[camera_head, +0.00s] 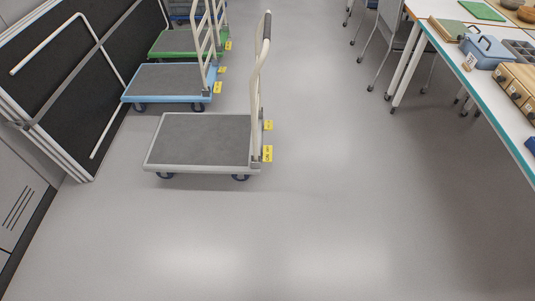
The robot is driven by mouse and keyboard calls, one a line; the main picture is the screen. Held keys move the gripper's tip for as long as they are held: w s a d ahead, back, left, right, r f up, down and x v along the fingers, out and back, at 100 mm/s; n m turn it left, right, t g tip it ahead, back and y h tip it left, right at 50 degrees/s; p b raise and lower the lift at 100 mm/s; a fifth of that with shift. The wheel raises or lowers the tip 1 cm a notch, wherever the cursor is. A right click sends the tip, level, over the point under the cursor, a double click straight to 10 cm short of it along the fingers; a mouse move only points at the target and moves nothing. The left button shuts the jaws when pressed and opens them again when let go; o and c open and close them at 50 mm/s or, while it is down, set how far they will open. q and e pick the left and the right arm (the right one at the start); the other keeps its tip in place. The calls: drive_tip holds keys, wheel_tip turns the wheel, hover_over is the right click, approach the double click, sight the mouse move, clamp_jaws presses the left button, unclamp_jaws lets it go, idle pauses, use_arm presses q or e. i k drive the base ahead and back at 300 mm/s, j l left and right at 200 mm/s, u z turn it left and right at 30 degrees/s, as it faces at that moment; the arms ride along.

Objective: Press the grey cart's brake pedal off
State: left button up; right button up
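The grey cart (203,140) stands on the floor left of centre. It has a flat dark-grey deck with a pale rim, dark wheels, and an upright white handle frame (256,90) with a dark grip at its right end. A yellow pedal (267,153) sticks out at the near right corner of the cart, and another yellow piece (268,125) shows farther back on the same side. I cannot tell from here whether the brake is on or off. Neither of my grippers is in the view.
A blue cart (165,82) and a green cart (176,42) stand behind, with yellow pieces on their right sides. Folded black panels (75,60) lean at the left. A table (440,45) and chairs (390,35) are at the right. The floor (330,210) in front and right is clear.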

sight(266, 154)
drive_tip(key=i+l+z, duration=0.15)
drive_tip(key=i+l, duration=0.15)
drive_tip(key=i, duration=0.2)
drive_tip(key=i+l+z, duration=0.15)
drive_tip(key=i, duration=0.35)
drive_tip(key=i+l+z, duration=0.15)
drive_tip(key=i, duration=0.35)
drive_tip(key=l, duration=0.1)
